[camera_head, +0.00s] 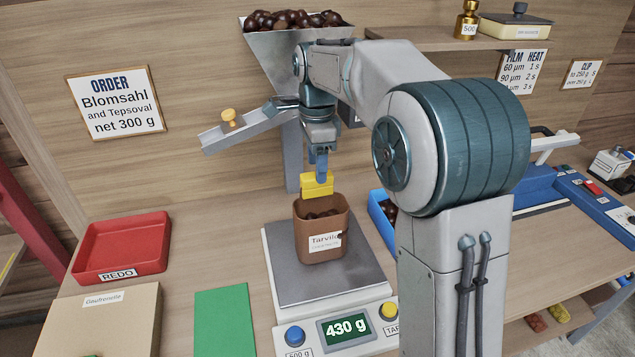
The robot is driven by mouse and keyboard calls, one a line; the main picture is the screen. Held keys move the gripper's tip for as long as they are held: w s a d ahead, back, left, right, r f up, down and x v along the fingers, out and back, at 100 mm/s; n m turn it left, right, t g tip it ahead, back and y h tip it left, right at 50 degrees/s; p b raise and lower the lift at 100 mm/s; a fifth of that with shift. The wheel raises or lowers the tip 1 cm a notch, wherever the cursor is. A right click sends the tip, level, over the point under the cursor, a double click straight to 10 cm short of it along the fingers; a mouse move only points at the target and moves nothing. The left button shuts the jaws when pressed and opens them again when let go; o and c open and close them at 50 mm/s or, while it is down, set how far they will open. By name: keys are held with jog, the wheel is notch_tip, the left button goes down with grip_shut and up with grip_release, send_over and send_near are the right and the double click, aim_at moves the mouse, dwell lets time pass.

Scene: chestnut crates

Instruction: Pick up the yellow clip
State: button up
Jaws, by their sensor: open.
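The yellow clip (317,187) shows just above the back rim of the brown bag, directly below my gripper. I cannot tell whether it touches the rim or is apart from it. My gripper (321,178) points down with its fingertips at the clip's top edge; it is open. The exact finger placement around the clip is hard to see from this side. The brown bag (323,245), labelled Tarvilo, stands open and upright with dark chestnuts inside.
The bag stands on a scale (290,272) reading 430 g. A hopper (300,46) of chestnuts and a chute (243,130) with a yellow knob are behind. A red REDO tray (122,245), cardboard box (105,318) and green mat (222,318) lie left; a blue bin (382,222) is right.

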aim_at(310, 189)
jog(key=shift+s+f, duration=0.1)
jog(key=shift+f, duration=1.9)
jog(key=c, duration=1)
jog(key=shift+c, duration=0.2)
jog(key=shift+r, duration=0.15)
